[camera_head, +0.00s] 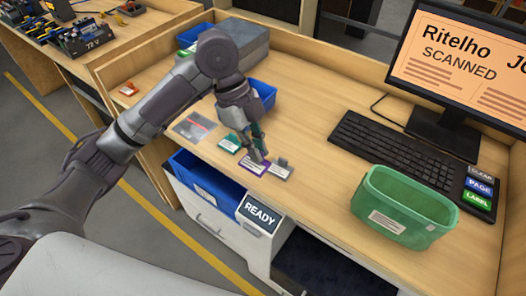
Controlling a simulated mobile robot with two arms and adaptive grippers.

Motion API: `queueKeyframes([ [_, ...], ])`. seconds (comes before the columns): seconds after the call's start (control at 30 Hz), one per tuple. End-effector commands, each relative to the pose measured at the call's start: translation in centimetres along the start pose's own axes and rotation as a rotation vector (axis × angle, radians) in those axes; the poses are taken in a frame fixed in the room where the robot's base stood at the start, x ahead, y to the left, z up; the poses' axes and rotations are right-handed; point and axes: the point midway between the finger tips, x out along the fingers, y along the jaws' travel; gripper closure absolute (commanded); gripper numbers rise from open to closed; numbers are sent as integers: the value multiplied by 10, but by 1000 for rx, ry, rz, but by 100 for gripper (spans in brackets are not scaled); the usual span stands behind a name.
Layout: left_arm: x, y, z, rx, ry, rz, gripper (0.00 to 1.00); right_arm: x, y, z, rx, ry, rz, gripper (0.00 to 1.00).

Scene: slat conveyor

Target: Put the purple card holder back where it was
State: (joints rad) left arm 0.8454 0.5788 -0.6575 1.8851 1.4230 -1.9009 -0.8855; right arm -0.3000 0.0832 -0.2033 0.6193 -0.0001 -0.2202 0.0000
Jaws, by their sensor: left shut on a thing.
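The purple card holder (251,168) shows at the front edge of the wooden desk, in a row between a green card holder (230,144) and a grey card holder (281,172). My left gripper (257,157) reaches down from the left and is shut on the purple card holder, its fingers hiding the upper part. Whether the holder touches the desk I cannot tell. My right gripper is not in view.
A clear bag (193,127) lies left of the row. A blue bin (262,91) stands behind my gripper. A green bin (400,212), a keyboard (395,150) and a monitor (460,60) are at right. A READY sign (259,213) is below the desk edge.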

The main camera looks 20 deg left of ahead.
Motion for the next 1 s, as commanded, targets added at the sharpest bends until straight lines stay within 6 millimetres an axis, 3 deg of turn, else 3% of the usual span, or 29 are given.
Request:
queueKeyframes([
  [0.2, 14, -42, 37, -5, 2, 3, 100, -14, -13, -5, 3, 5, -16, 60],
  [0.4, 26, -67, 62, -1, 0, 1, 100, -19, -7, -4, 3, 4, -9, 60],
  [0.57, 30, -72, 68, 0, 0, 0, 100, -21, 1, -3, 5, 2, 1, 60],
  [0.83, 61, -72, 81, -1, 0, 3, 100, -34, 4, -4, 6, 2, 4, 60],
  [1.0, 66, -72, 83, 1, -1, -1, 100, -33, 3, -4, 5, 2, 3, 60],
])
